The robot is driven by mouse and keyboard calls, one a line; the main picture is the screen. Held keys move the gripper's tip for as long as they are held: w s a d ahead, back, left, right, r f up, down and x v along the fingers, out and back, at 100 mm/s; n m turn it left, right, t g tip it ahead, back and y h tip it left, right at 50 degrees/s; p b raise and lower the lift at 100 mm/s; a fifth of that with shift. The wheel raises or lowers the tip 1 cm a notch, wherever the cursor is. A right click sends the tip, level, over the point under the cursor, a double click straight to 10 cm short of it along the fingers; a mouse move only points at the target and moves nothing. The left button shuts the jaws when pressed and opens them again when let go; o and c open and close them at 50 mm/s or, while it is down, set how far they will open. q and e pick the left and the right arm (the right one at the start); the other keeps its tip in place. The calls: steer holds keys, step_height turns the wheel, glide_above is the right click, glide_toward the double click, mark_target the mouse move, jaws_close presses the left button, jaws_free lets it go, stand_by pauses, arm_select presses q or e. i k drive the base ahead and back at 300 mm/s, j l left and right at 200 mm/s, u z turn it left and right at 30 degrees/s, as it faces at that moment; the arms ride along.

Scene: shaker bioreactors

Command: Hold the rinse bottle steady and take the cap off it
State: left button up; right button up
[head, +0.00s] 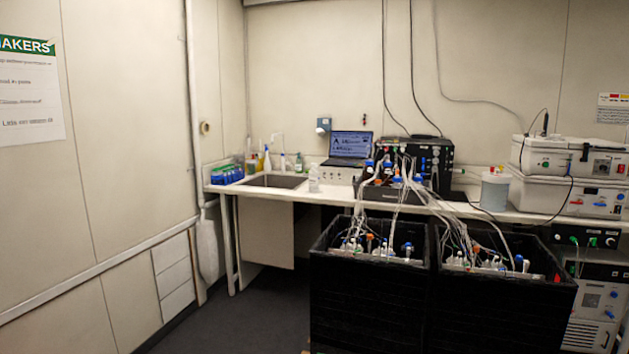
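A small clear, whitish bottle (314,180) stands upright at the front of the counter, just right of the sink. It may be the rinse bottle, but it is too small to tell whether it has a cap. Behind the sink stand a pale bottle with a yellowish top (267,161), a slim white bottle (283,162) and a greenish bottle (299,163). Neither of my grippers shows in the head view.
The sink (274,181) is set in the white counter (340,199), with blue-green racks (226,175) on its left. A laptop (349,147) stands behind. Two black bins (367,300) with tubing block the counter's middle front. Dark floor (250,318) is clear before the sink.

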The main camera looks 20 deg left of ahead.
mark_target(313, 177)
steer(key=i+j+u, duration=1)
steer(key=i, duration=0.2)
steer(key=i+u, duration=0.35)
steer(key=i+j, duration=0.05)
